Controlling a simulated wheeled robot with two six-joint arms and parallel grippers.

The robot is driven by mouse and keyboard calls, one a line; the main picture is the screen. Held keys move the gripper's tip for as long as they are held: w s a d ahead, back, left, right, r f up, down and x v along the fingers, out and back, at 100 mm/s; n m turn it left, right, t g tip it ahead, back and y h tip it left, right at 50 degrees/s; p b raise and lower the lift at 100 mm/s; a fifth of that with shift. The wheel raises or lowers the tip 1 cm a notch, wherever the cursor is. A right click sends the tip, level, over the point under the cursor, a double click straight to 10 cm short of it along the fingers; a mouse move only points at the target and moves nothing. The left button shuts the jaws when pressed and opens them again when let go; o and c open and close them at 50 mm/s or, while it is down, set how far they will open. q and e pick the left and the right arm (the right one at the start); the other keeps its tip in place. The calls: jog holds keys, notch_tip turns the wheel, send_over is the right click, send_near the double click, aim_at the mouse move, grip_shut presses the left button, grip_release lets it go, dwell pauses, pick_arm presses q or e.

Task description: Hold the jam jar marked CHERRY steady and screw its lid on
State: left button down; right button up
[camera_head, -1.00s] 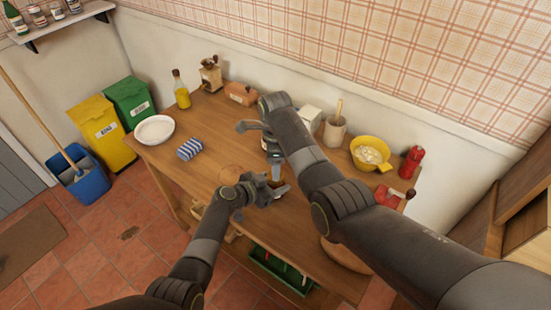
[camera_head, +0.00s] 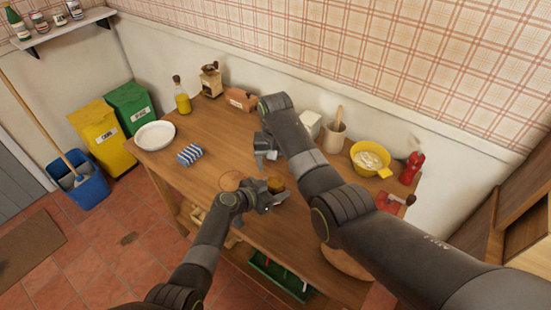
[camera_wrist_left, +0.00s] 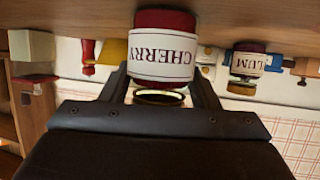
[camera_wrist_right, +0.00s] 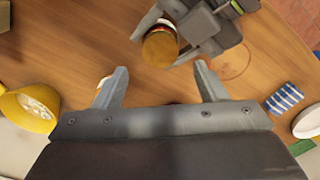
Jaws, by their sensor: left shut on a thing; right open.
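The CHERRY jar (camera_wrist_left: 165,52) shows upside down in the left wrist view, dark red with a white label. My left gripper (camera_head: 268,198) is shut around it near the table top. A gold-brown lid (camera_wrist_right: 160,48) sits on the jar's top; it also shows in the head view (camera_head: 276,184). How tightly it sits cannot be told. My right gripper (camera_wrist_right: 160,78) is open and empty, apart from the lid. In the head view my right gripper (camera_head: 265,150) is behind the jar, partly hidden by my right arm.
A PLUM jar (camera_wrist_left: 248,62) stands beyond the CHERRY jar. A yellow bowl (camera_head: 370,158), a red bottle (camera_head: 412,168) and a utensil pot (camera_head: 334,135) stand at the right. A striped cloth (camera_head: 190,154) and a white plate (camera_head: 155,135) lie left. The table's left-middle is mostly clear.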

aim_at(276, 181)
jog(key=n, duration=0.6)
jog(key=shift+r+n, duration=0.3)
jog(key=n, duration=0.6)
jog(key=shift+r, duration=0.25)
jog(key=n, duration=0.6)
jog(key=shift+r+n, duration=0.25)
jog(key=shift+n, duration=0.05)
jog(key=n, duration=0.5)
jog(key=shift+r, duration=0.2)
jog(key=shift+f, duration=4)
